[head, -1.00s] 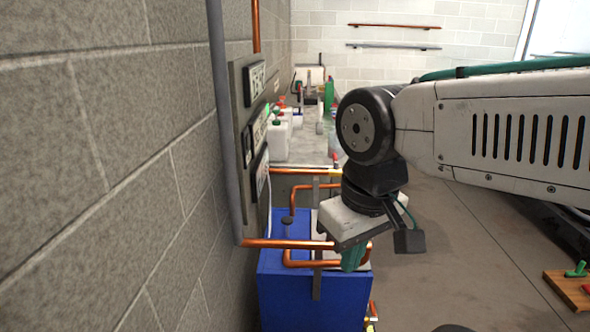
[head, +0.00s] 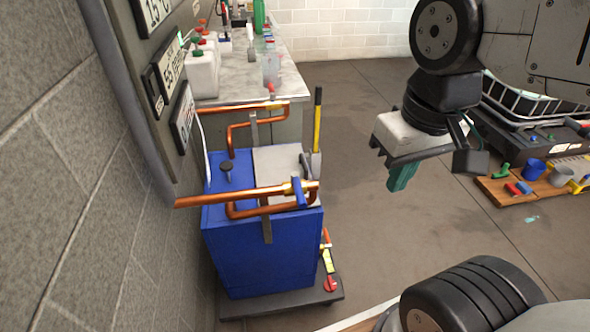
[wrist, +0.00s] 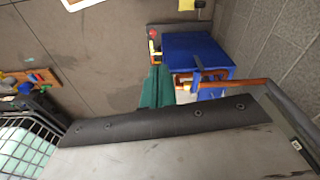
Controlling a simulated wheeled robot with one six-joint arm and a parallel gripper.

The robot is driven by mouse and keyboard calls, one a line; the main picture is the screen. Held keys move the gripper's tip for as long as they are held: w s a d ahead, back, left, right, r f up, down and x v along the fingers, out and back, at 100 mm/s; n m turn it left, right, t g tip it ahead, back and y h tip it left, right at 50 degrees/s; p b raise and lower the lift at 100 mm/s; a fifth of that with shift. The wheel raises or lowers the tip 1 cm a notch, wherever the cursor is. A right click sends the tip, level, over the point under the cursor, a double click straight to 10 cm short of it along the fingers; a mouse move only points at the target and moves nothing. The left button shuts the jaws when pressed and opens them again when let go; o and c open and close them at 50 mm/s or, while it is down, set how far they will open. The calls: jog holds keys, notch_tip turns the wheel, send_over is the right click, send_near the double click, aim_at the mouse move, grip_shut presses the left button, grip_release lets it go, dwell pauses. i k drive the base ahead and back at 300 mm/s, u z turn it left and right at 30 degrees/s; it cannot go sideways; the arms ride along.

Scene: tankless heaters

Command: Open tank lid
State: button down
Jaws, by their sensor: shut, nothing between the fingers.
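The blue tank (head: 262,250) stands by the wall at the lower left, on a dark base. A light grey panel (head: 278,160), which looks like its lid, lies flat on top and looks shut. Copper pipes cross above it, with a blue valve handle (head: 299,192) at the front. A dark knob (head: 227,167) stands on the top left. My gripper (head: 400,182), with green fingers, is shut and empty in the air to the right of the tank. In the wrist view the green fingers (wrist: 155,84) appear just left of the tank (wrist: 200,52) and its pipes.
A counter (head: 290,75) with bottles stands behind the tank. A yellow-handled tool (head: 317,120) stands upright behind the tank's right side. A red-handled valve (head: 330,283) sticks out at lower right. A wooden board (head: 510,190) with cups lies far right. Open floor lies between.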

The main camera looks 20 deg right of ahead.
aim_at(274, 165)
jog(key=k, duration=1.3)
jog(key=z, duration=0.75)
jog(key=i, duration=1.25)
jog(key=u, duration=0.45)
jog(key=i, duration=0.7)
jog(key=u, duration=0.6)
